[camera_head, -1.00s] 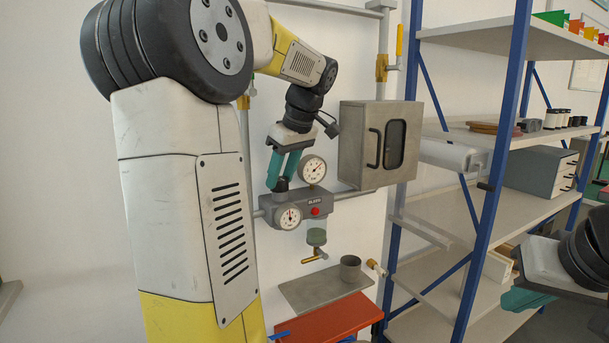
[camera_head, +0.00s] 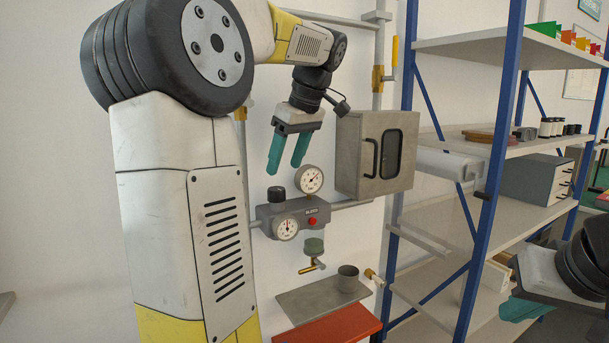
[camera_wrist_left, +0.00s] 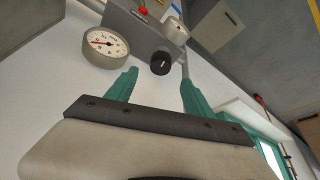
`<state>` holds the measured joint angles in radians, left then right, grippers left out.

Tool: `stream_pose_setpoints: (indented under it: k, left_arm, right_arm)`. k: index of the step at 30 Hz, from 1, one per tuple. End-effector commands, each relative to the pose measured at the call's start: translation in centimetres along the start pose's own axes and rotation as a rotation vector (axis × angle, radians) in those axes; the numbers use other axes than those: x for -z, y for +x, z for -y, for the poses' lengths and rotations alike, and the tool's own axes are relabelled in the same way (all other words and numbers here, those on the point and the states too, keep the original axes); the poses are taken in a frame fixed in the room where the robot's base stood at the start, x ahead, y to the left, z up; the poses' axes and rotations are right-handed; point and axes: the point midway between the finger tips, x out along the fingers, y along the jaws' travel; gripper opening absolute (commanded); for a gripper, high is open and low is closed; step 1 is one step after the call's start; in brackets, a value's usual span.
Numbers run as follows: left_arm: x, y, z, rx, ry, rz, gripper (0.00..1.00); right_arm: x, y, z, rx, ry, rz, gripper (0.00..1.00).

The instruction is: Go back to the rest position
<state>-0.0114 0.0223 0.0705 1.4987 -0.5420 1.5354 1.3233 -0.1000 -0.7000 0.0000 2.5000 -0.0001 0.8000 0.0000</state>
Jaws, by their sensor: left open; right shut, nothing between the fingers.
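My left gripper (camera_head: 284,168) is open and empty, with its teal fingers pointing down in front of the wall. It hangs above the grey valve block, apart from the black knob (camera_head: 276,195) on the block's top left. In the left wrist view the knob (camera_wrist_left: 161,63) shows beyond and between the two open fingers (camera_wrist_left: 155,88), with nothing held. My right gripper (camera_head: 522,307) is at the lower right edge of the head view. Only part of its teal fingers shows, and they hold nothing that I can see.
The valve block (camera_head: 295,214) carries two gauges, one (camera_head: 309,179) above and one (camera_head: 286,227) in front, and a red button. A grey cabinet (camera_head: 376,153) is right of my left gripper. A blue-post shelf (camera_head: 490,190) stands right. A cup (camera_head: 347,278) stands on a small ledge below.

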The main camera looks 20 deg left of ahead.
Motion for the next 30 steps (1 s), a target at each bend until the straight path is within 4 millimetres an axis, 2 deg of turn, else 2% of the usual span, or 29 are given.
stream_pose_setpoints:
  k: [5,17,20,23,26,30]
  left_arm:
    - [0.0,-0.9,0.0,0.001,0.0,0.0,0.61]
    - [0.0,-0.9,0.1,0.0,0.002,0.001,0.61]
    - [-0.7,-0.9,0.5,-0.021,0.05,0.011,0.61]
    - [-3.0,-0.6,1.8,-0.088,0.193,0.042,0.61]
    - [-6.7,0.2,3.9,-0.204,0.416,0.076,0.61]
    - [-13.0,1.9,7.2,-0.408,0.73,0.088,0.61]
  right_arm:
    - [0.0,0.0,0.0,0.0,0.0,0.0,0.0]
    - [0.0,0.0,0.0,0.0,0.0,0.0,0.0]
    - [0.0,0.0,0.0,0.0,0.0,0.0,0.0]
    - [0.0,0.0,0.0,0.0,0.0,0.0,0.0]
    - [0.0,0.0,0.0,0.0,0.0,0.0,0.0]
    - [0.0,0.0,0.0,0.0,0.0,0.0,0.0]
